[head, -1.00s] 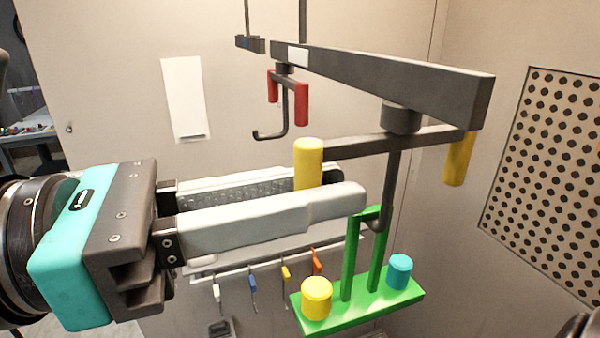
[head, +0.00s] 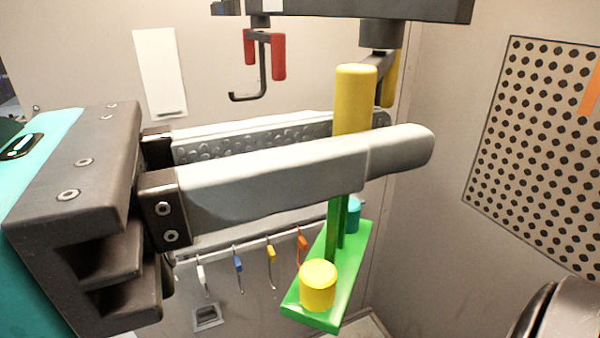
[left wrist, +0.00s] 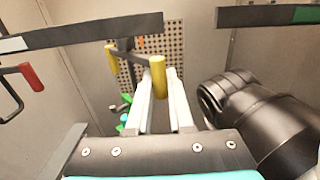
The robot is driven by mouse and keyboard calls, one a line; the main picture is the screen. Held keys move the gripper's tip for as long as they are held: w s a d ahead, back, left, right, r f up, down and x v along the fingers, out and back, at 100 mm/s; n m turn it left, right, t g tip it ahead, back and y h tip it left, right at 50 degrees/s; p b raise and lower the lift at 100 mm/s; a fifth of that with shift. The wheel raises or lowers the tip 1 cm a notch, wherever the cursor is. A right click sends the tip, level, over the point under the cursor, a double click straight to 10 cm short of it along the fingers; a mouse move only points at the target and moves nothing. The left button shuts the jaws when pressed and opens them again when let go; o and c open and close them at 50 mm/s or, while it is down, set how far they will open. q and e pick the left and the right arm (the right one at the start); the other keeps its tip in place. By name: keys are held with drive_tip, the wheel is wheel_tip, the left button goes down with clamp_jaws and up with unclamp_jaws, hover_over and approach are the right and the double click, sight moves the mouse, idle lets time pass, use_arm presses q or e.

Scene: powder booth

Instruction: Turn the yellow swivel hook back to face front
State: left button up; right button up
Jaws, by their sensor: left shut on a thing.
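The yellow swivel hook hangs from the dark overhead beam (head: 400,8). Its near yellow peg (head: 354,95) stands upright between the long pale fingers of my left gripper (head: 405,131), which is shut on it. The same peg shows between the fingertips in the left wrist view (left wrist: 158,77). Its far yellow peg (head: 391,78) is partly hidden behind the near one; the crossbar runs nearly along my line of sight. The hook's lower part is hidden by the fingers. A green carrier (head: 345,275) hangs below, with a yellow cylinder (head: 318,285) and a teal cylinder (head: 353,214).
A red-pegged hook (head: 264,60) hangs further back on the left. A perforated panel (head: 535,140) is on the right wall. A rail with several small coloured hooks (head: 270,252) runs along the back wall below my fingers.

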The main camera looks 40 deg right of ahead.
use_arm(q)
drive_tip(key=shift+s+d+b, duration=0.1)
drive_tip(key=shift+s+b, duration=0.15)
drive_tip(key=shift+b, duration=0.05)
drive_tip(key=shift+s+d, duration=0.45)
drive_tip(key=shift+s, duration=0.1)
drive_tip(key=shift+s+x, duration=0.15)
drive_tip(key=shift+x, duration=0.55)
drive_tip(key=shift+s+x, duration=0.15)
drive_tip(key=shift+x, duration=0.55)
drive_tip(key=o, duration=0.8)
drive_tip(key=shift+a, duration=0.15)
drive_tip(key=b+v, duration=0.3)
drive_tip(key=v, duration=0.6)
drive_tip(key=shift+w+b, duration=0.1)
drive_tip(key=shift+b, duration=0.2)
